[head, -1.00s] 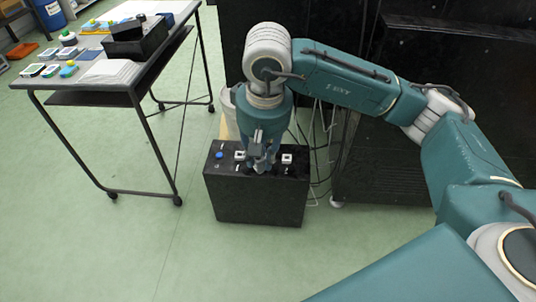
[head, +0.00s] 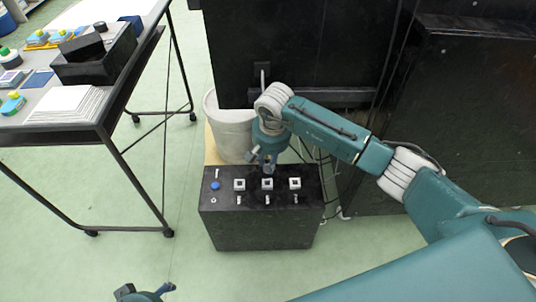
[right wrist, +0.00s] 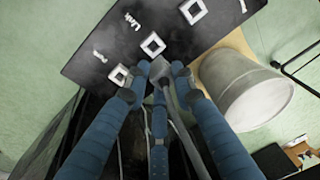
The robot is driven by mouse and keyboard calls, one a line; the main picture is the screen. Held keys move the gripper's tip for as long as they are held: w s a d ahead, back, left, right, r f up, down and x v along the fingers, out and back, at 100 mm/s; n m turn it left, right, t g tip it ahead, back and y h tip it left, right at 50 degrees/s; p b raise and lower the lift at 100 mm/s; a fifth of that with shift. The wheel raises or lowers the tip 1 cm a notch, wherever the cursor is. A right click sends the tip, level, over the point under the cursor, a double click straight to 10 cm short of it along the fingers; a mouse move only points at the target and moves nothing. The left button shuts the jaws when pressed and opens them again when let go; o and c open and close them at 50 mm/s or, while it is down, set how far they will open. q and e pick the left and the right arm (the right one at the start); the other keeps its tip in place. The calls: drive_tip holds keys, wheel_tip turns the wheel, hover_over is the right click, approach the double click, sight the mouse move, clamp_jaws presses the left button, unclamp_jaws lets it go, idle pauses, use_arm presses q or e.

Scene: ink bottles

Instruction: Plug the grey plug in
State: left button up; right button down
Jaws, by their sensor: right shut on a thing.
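The black box (head: 262,232) stands on the floor with three white square sockets on top: left (head: 239,184), middle (head: 267,184) and right (head: 295,183). They also show in the right wrist view, the middle one here (right wrist: 153,44). My right gripper (head: 268,168) points down at the far edge of the box top, behind the middle socket. In the right wrist view its fingers (right wrist: 160,76) are shut around the small grey plug (right wrist: 158,68), with a grey cable running back. The fingers partly hide the plug. Part of my left gripper (head: 147,293) shows at the bottom edge; its jaws are unclear.
A blue button (head: 215,185) sits left of the sockets. A whitish bin (head: 232,130) stands behind the box, near a black cabinet (head: 300,45). Cables hang behind the box. A wheeled table (head: 60,133) is at left. The floor in front is clear.

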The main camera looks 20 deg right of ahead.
drive_tip(key=shift+s+f+b, duration=0.1)
drive_tip(key=shift+f+b, duration=0.4)
drive_tip(key=shift+f, duration=0.65)
wheel_tip(320, 180, down, 2)
drive_tip(key=shift+b, duration=0.95)
drive_tip(key=shift+f, duration=0.25)
drive_tip(key=shift+f+b, duration=0.3)
drive_tip(key=shift+b, duration=0.15)
use_arm(q)
drive_tip(key=r, duration=0.1)
drive_tip(key=w+r+t, duration=0.1)
drive_tip(key=r, duration=0.1)
drive_tip(key=shift+w+d+r+t, duration=0.25)
drive_tip(key=shift+w+r+t, duration=0.05)
drive_tip(key=shift+w+d+r, duration=0.1)
drive_tip(key=shift+w, duration=0.25)
drive_tip(key=shift+w+d+r+t, duration=0.15)
drive_tip(key=shift+w+t, duration=0.25)
drive_tip(key=shift+w, duration=0.05)
drive_tip(key=shift+w, duration=0.1)
